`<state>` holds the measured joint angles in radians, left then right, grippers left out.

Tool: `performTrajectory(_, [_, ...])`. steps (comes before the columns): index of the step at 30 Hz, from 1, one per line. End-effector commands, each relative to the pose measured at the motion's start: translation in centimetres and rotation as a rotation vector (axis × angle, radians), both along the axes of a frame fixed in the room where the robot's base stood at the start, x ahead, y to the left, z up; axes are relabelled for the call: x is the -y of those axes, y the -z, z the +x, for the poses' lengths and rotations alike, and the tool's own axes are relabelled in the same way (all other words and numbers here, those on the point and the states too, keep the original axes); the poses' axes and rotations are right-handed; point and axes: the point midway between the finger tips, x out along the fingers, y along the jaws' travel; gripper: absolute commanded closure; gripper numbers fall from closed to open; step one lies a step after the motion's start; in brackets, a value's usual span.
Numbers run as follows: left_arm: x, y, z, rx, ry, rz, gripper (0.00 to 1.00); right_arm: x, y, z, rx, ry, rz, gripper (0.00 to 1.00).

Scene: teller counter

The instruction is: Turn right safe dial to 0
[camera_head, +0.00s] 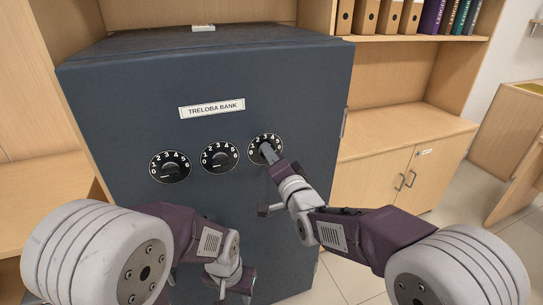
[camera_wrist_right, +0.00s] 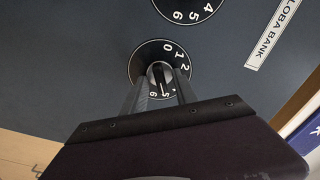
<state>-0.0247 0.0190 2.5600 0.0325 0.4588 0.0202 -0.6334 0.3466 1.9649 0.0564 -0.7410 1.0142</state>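The dark blue safe (camera_head: 115,120) has three round black dials with white numbers in a row. The right safe dial (camera_head: 277,141) is partly covered by my right gripper (camera_head: 268,152). In the right wrist view this dial (camera_wrist_right: 184,57) shows its numbers around a central knob (camera_wrist_right: 160,76). The fingers of my right gripper (camera_wrist_right: 161,84) lie on both sides of the knob and appear closed on it. A white mark on the knob points towards the 5 and 6 side. My left gripper (camera_head: 232,285) hangs low before the safe, away from the dials; its fingertips are unclear.
The left dial (camera_head: 170,167) and middle dial (camera_head: 220,157) are left of the right one. A "TRELOBA BANK" label (camera_head: 212,108) is above them. A small white object (camera_head: 203,28) lies on the safe. Shelves with binders (camera_head: 388,16) and a wooden cabinet (camera_head: 375,185) stand at right.

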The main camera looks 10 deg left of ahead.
Motion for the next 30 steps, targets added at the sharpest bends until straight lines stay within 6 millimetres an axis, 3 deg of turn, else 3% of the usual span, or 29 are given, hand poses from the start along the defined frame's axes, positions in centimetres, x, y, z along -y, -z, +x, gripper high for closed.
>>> performTrajectory(8, [0.00, 0.00, 0.00, 0.000, 0.000, 0.000, 0.60, -0.18, -0.02, 0.31, 0.001, 0.000, 0.001, 0.65])
performTrajectory(12, [0.00, 0.00, 0.00, 0.000, 0.000, 0.000, 0.60, -0.19, -0.02, 0.30, 0.000, 0.000, 0.000, 1.00])
performTrajectory(23, [0.00, 0.19, 0.00, 0.000, 0.000, 0.000, 0.60, -0.18, 0.05, 0.27, 0.016, 0.000, -0.024, 1.00])
performTrajectory(30, [0.00, 0.85, 0.00, 0.000, 0.000, 0.000, 0.60, -0.23, 0.16, 0.24, 0.089, -0.001, -0.134, 1.00])
